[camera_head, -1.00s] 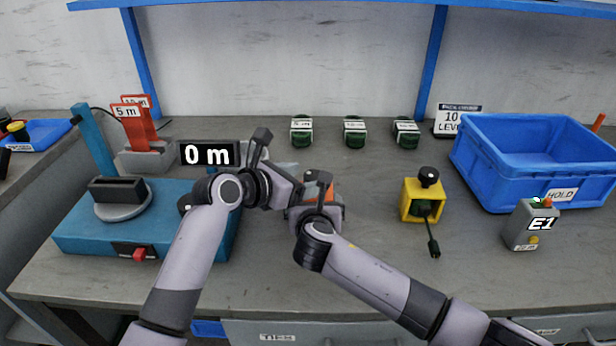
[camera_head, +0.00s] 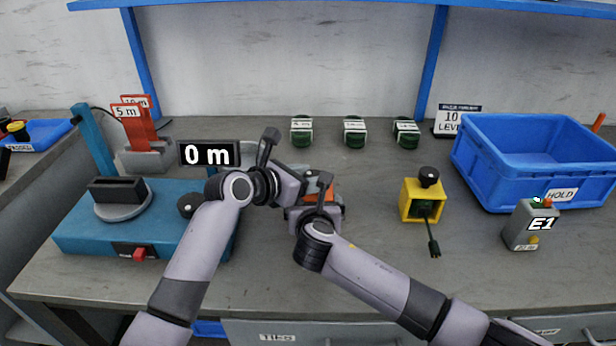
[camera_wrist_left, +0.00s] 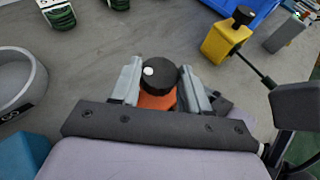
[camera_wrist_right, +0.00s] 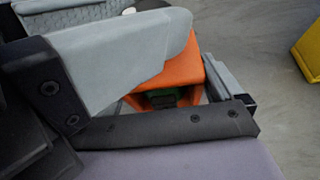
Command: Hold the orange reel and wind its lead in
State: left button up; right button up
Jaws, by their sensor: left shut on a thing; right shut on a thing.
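The orange reel (camera_head: 312,187) is mostly hidden by my grippers in the head view. My right gripper (camera_head: 318,197) is shut on its orange body, which the right wrist view (camera_wrist_right: 185,70) shows with something dark green in its opening. My left gripper (camera_head: 300,180) is above it. In the left wrist view, its fingers (camera_wrist_left: 158,85) are shut around the reel's black knob (camera_wrist_left: 160,74), which has a white dot, with the orange body (camera_wrist_left: 155,100) below. The reel's lead cannot be made out.
A yellow reel (camera_head: 410,207) with a hanging lead stands to the right, near a grey E1 box (camera_head: 528,232) and a blue crate (camera_head: 480,175). A teal station (camera_head: 75,228) is at left, beside a "0 m" display (camera_head: 209,153). Green coils (camera_head: 354,134) line the back.

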pick_arm(q)
jog(key=shift+f+g, duration=0.1)
jog(key=shift+g, duration=0.2)
jog(key=shift+w+a+f+m+g+h, duration=0.15)
jog(key=shift+m+g+h, duration=0.65)
jog(key=shift+m+g, duration=0.45)
jog(key=shift+w+a+r+m+g+h, duration=0.15)
jog(key=shift+m+g+h, duration=0.65)
jog(key=shift+m+g, duration=0.4)
jog(key=shift+w+f+m+g, duration=0.1)
jog(key=shift+m+g, duration=0.25)
jog(key=shift+m, duration=0.2)
jog(key=shift+w+a+m+g+h, duration=0.25)
jog(key=shift+w+m+g+h, duration=0.1)
jog(key=shift+m+g, duration=0.45)
jog(key=shift+g, duration=0.1)
jog(key=shift+s+d, duration=0.2)
jog(key=shift+s, duration=0.05)
jog(key=o, duration=1.1)
